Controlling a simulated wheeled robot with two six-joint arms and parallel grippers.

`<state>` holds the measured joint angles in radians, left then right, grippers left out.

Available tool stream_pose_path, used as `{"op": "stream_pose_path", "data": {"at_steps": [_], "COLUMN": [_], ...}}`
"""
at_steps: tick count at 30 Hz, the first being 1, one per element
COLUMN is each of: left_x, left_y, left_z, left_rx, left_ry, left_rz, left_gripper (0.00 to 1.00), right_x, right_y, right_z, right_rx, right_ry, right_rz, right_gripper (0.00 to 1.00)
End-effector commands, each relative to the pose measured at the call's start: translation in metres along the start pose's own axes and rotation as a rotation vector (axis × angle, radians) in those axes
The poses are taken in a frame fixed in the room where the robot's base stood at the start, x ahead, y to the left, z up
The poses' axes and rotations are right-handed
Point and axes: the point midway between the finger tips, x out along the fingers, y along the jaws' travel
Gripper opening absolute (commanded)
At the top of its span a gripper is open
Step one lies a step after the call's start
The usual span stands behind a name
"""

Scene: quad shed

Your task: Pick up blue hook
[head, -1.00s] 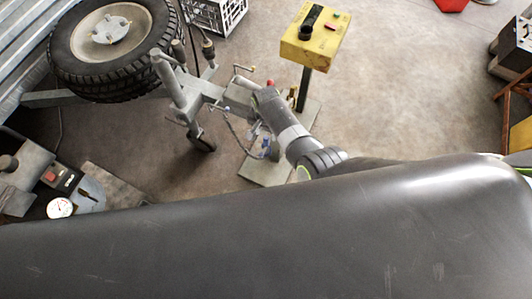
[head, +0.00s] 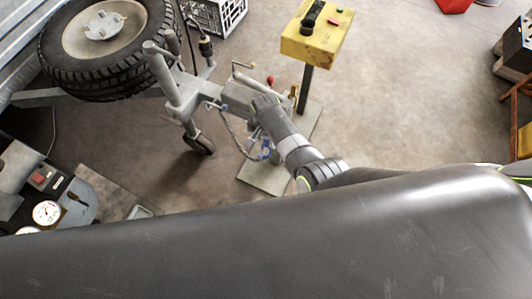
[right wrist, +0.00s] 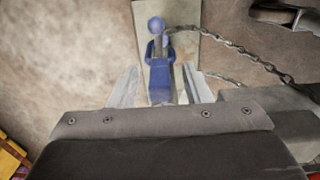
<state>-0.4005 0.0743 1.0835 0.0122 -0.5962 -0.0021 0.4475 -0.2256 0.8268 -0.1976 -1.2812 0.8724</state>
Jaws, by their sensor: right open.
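The blue hook (right wrist: 160,74) shows in the right wrist view, with a round blue top and a chain running from it to the right. It lies between the two pale fingers of my right gripper (right wrist: 159,68), which is open; I cannot tell whether they touch it. In the head view a small blue part of the hook (head: 265,148) shows beside my right arm, by the trailer's front end. My right wrist covers much of that spot, and the fingers are hard to make out there. My left gripper is not in view.
A yellow control box (head: 317,40) stands on a post with a base plate (head: 262,178). The trailer wheel (head: 105,45) and jockey wheel (head: 200,143) are to the left. A chain (right wrist: 235,48) hangs near the hook. Open floor lies at the right.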

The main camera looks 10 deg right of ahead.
Motion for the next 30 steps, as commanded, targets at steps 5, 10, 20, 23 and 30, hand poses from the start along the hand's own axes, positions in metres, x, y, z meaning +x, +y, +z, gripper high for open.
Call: {"op": "stream_pose_path", "data": {"at_steps": [5, 10, 20, 23, 30], "left_x": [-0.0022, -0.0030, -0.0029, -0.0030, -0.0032], "left_y": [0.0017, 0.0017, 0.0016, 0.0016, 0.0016], "left_z": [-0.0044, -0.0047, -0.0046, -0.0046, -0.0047], "left_rx": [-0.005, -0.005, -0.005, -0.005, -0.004], "left_ry": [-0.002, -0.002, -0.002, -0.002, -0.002], "left_rz": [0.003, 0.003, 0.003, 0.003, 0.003], "left_gripper": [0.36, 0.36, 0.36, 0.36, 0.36], "right_x": [0.0039, 0.0035, 0.0036, 0.0034, 0.0031], "right_y": [-0.0001, 0.0000, 0.0001, -0.0001, 0.0000], "right_z": [0.0002, 0.0002, 0.0002, 0.0000, -0.0001], "right_rx": [0.000, 0.000, 0.000, 0.000, 0.000], "right_ry": [0.000, 0.000, 0.000, 0.000, 0.000], "right_rz": [0.000, 0.000, 0.000, 0.000, 0.000], "right_gripper": [0.44, 0.44, 0.10, 0.00, 0.00]}}
